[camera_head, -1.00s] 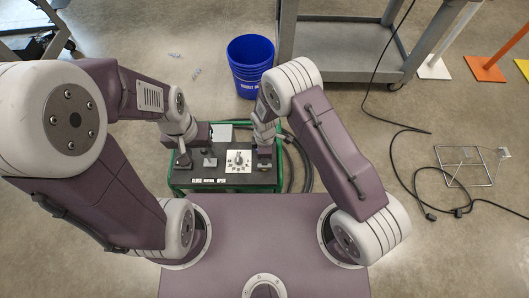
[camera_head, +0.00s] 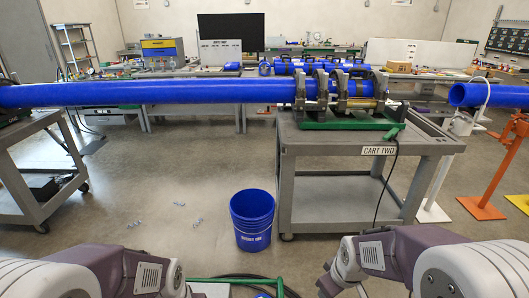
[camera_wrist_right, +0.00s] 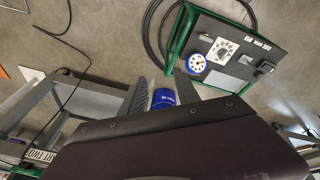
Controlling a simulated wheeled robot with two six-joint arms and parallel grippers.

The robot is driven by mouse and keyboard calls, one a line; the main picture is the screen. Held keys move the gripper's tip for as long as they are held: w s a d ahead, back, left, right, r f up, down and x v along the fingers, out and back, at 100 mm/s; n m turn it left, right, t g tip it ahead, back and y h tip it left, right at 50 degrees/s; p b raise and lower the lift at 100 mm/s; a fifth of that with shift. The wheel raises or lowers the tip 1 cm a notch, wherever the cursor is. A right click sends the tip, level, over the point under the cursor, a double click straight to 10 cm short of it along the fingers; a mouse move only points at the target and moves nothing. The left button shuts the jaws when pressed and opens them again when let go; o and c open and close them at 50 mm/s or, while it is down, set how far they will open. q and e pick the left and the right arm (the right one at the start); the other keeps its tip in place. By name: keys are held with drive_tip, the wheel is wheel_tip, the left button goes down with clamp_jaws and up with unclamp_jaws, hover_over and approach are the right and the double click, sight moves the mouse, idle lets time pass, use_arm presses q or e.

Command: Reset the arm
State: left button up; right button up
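My left arm (camera_head: 110,268) and my right arm (camera_head: 400,262) show along the bottom of the head view, with upper links and elbows in sight. My left gripper is below the frame and hidden. In the right wrist view my right gripper (camera_wrist_right: 160,80) has its two dark fingers apart with nothing held between them. A blue bucket (camera_wrist_right: 163,98) shows behind the gap, farther off on the floor. It stands upright in the head view (camera_head: 252,220).
Cart Two (camera_head: 360,152) carries a fusion machine (camera_head: 340,95) and a long blue pipe (camera_head: 150,92). An orange stand (camera_head: 490,190) is right. Floor left of the bucket is mostly clear.

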drive_tip(key=s+f+m+g, duration=0.2)
drive_tip(key=s+m, duration=0.3)
drive_tip(key=s, duration=0.3)
wheel_tip(320, 180, up, 12)
drive_tip(key=m+p, duration=0.1)
drive_tip(key=p, duration=1.1)
drive_tip(key=shift+d+r+p, duration=0.15)
drive_tip(key=shift+r+p, duration=0.1)
drive_tip(key=shift+p, duration=0.05)
